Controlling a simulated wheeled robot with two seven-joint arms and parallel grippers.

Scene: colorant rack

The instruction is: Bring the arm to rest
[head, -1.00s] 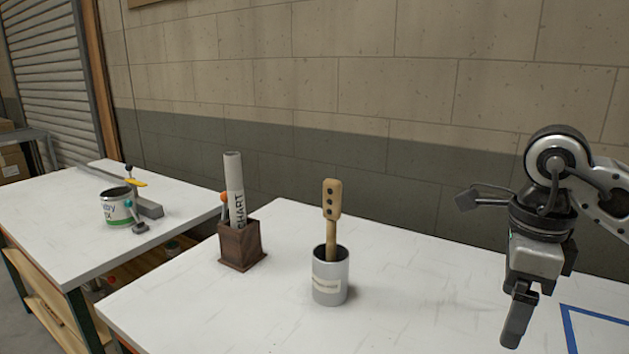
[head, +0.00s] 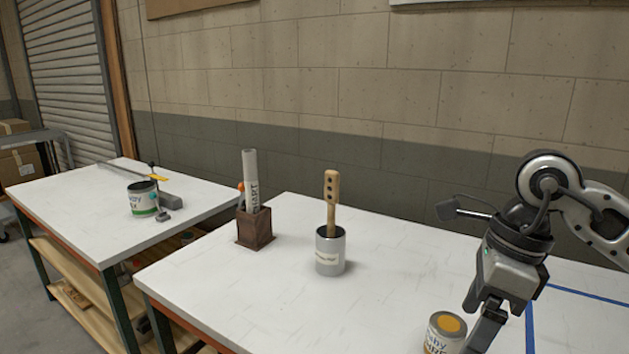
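My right arm comes in from the right, with its gripper (head: 484,332) pointing down over the near right part of the front table (head: 250,315). Its fingers are seen edge-on and run toward the bottom edge of the picture, so their opening cannot be made out. A small can (head: 440,338) with a yellow-orange top stands just left of the fingers, partly cut off by the frame. Whether the fingers touch it cannot be told. My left gripper is not in view.
A grey metal cup (head: 330,258) holds a wooden-handled tool (head: 331,200). A dark wooden box (head: 255,230) holds a rolled chart (head: 251,180). A left table (head: 80,215) bears a green-labelled can (head: 143,198). Blue tape (head: 529,325) marks the table at right.

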